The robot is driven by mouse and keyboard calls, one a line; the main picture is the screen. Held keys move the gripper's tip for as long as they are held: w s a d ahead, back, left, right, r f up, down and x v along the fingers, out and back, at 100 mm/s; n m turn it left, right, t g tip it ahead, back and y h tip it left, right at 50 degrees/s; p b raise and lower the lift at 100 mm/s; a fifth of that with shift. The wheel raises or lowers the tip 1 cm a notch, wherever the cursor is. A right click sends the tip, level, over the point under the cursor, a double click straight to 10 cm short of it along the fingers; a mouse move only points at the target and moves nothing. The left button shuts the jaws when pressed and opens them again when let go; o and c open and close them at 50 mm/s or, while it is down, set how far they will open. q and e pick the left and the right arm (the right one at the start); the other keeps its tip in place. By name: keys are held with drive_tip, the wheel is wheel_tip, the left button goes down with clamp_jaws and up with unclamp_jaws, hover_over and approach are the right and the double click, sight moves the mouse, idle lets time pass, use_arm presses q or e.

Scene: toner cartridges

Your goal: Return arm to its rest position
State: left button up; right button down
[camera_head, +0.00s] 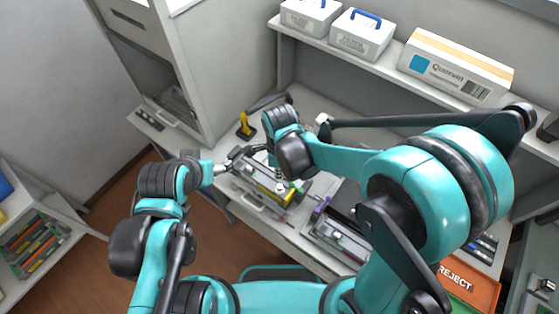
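My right arm reaches in from the right, and its wrist hangs over a grey fixture (258,208) on the workbench. My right gripper (280,184) points down at the fixture, close to its yellow and dark parts. Its fingers are small and partly hidden by the wrist, so I cannot tell whether they are open or hold anything. My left arm comes up from the lower left. My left gripper (228,167) points right towards the fixture's left end. Its fingertips blend with dark parts there, and their opening cannot be made out.
A shelf above the bench holds two white boxes with blue handles (363,34) and a larger white carton (455,68). A yellow-handled tool (244,125) stands behind the fixture. An orange REJECT bin (468,288) is at the lower right. A rack of coloured items (32,242) stands at left.

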drive_tip(key=shift+d+f+b, duration=0.1)
drive_tip(key=shift+d+b, duration=0.1)
drive_tip(key=shift+b, duration=0.15)
drive_tip(key=d+n+b, duration=0.1)
drive_tip(key=b, duration=0.1)
drive_tip(key=d+f+n+t+b, duration=0.1)
drive_tip(key=d+n+b, duration=0.1)
drive_tip(key=d+n+t+b, duration=0.1)
drive_tip(key=d+n+b, duration=0.1)
drive_tip(key=b, duration=0.1)
drive_tip(key=shift+f+y, duration=0.3)
drive_tip(key=shift+f, duration=0.05)
drive_tip(key=s+d+f+n+t+b, duration=0.2)
drive_tip(key=d+f+n+b, duration=0.1)
drive_tip(key=d+n+b, duration=0.3)
drive_tip(key=s+d+f+n+t+b, duration=0.3)
drive_tip(key=d+n+b, duration=0.3)
drive_tip(key=n+b, duration=0.2)
drive_tip(key=shift+d+f+b, duration=0.2)
drive_tip(key=shift+f+b, duration=0.2)
drive_tip(key=shift+f, duration=0.1)
drive_tip(key=shift+s, duration=0.1)
